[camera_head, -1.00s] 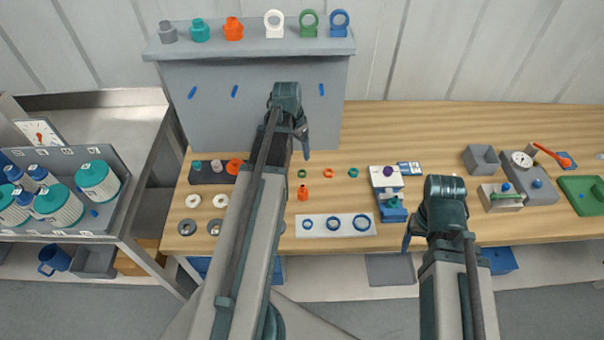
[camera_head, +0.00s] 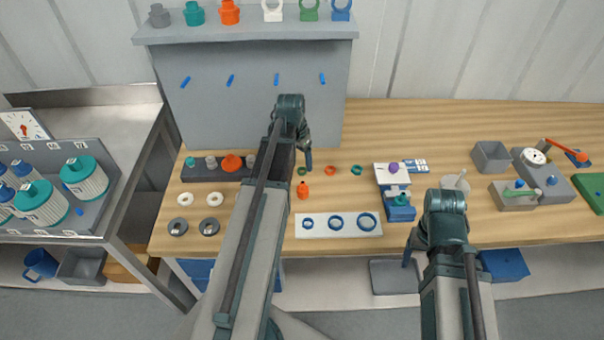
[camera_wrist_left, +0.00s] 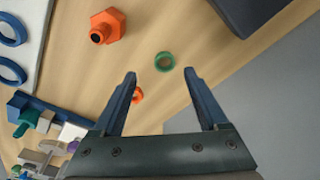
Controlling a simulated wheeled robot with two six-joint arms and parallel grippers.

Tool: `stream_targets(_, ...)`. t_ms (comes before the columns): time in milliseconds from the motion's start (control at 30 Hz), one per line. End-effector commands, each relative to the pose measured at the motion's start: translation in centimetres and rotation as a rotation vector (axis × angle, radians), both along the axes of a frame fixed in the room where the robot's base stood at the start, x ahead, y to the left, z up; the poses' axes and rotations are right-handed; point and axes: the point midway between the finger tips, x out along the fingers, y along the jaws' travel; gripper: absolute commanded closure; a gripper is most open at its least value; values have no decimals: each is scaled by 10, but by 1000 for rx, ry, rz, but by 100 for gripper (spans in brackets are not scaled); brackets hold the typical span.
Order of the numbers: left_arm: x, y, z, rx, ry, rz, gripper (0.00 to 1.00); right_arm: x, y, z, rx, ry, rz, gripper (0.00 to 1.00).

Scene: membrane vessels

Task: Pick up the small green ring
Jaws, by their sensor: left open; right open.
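The small green ring (camera_head: 302,171) lies on the wooden table, partly beside my left gripper's fingers in the head view. In the left wrist view the green ring (camera_wrist_left: 165,60) lies between and just beyond the two fingertips, apart from them. My left gripper (camera_head: 307,165) is open and empty above the table; its fingers (camera_wrist_left: 159,74) also show in the left wrist view. My right gripper (camera_head: 408,255) hangs at the table's front edge, away from the ring.
An orange ring (camera_head: 330,171) and a teal ring (camera_head: 357,170) lie to the right of it. A white plate (camera_head: 350,231) with blue rings lies nearer. The grey panel (camera_head: 250,90) rises behind.

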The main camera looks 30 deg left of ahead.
Motion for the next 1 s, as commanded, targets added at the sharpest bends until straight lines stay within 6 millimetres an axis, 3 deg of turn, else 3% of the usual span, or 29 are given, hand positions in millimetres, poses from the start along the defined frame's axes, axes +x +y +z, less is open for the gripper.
stream_targets(400,11,5,-47,0,0,-1,24,0,0,-47,0,0,0,28)
stream_targets(733,12,5,-49,0,0,0,24,0,0,-49,0,0,0,28)
stream_targets(1000,12,5,-49,0,0,0,71,0,0,-49,0,0,0,28)
